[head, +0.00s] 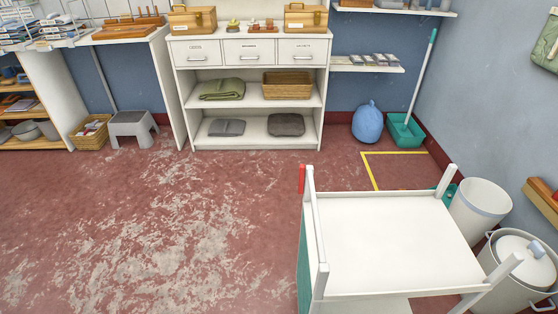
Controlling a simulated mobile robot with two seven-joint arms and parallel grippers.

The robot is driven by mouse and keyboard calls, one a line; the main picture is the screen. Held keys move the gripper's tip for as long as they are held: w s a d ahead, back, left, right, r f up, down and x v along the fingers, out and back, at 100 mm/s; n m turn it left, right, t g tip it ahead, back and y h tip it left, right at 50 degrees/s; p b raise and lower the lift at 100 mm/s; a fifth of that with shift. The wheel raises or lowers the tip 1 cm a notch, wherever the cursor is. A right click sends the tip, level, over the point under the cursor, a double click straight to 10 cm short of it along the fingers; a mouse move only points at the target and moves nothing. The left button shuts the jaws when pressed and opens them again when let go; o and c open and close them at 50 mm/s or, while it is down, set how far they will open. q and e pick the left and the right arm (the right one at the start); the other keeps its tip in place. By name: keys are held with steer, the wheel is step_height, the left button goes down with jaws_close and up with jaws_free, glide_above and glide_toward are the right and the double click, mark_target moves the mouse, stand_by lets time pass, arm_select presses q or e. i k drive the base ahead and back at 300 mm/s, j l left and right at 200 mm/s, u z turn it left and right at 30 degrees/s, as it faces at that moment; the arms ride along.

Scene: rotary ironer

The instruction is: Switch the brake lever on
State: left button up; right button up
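A white cart (392,243) with a flat top and corner posts stands at the lower right. A short red upright piece (301,179) shows at its far left corner, beside the white post. It may be the brake lever, but I cannot tell for sure. No other lever shows; the cart's lower parts and wheels are hidden or cut off by the frame. Neither of my grippers is in view.
A white shelf unit (250,128) stands at the back, with a grey step stool (133,128) to its left. A white bin (482,208) and a lidded pot (520,262) stand right of the cart. The red floor (150,230) at left is clear.

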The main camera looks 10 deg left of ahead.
mark_target(302, 170)
steer(key=i+j+z, duration=0.5)
steer(key=j, duration=1.55)
steer(key=j+z, duration=0.5)
steer(key=j, duration=1.55)
steer(key=k, duration=0.05)
